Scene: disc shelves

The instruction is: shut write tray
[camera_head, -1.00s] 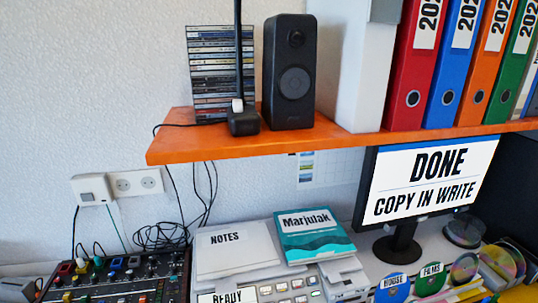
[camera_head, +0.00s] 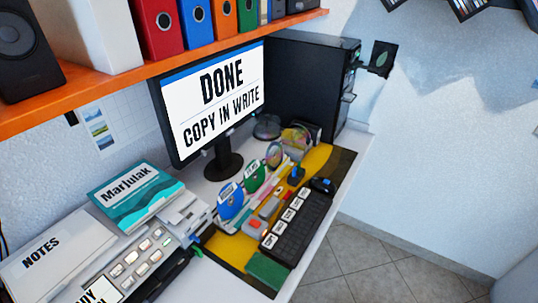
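A monitor (camera_head: 215,95) reads "DONE" and "COPY IN WRITE". A pale machine with rows of buttons (camera_head: 140,262) stands at the lower left, its display cut off by the frame edge. A pale, stepped part (camera_head: 187,213) juts out beside it, under the teal "Marjulak" box (camera_head: 133,195); I cannot tell whether it is the write tray. A black computer tower (camera_head: 310,85) stands behind the monitor, with small parts sticking out of its right face; whether one is an open tray is too small to tell. My gripper is not in view.
A white "NOTES" box (camera_head: 55,255) lies at the left. Upright discs (camera_head: 231,200), a black keyboard (camera_head: 297,226) and a green pad (camera_head: 268,270) crowd the desk. An orange shelf (camera_head: 170,62) hangs above. Tiled floor (camera_head: 380,265) is open at the right.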

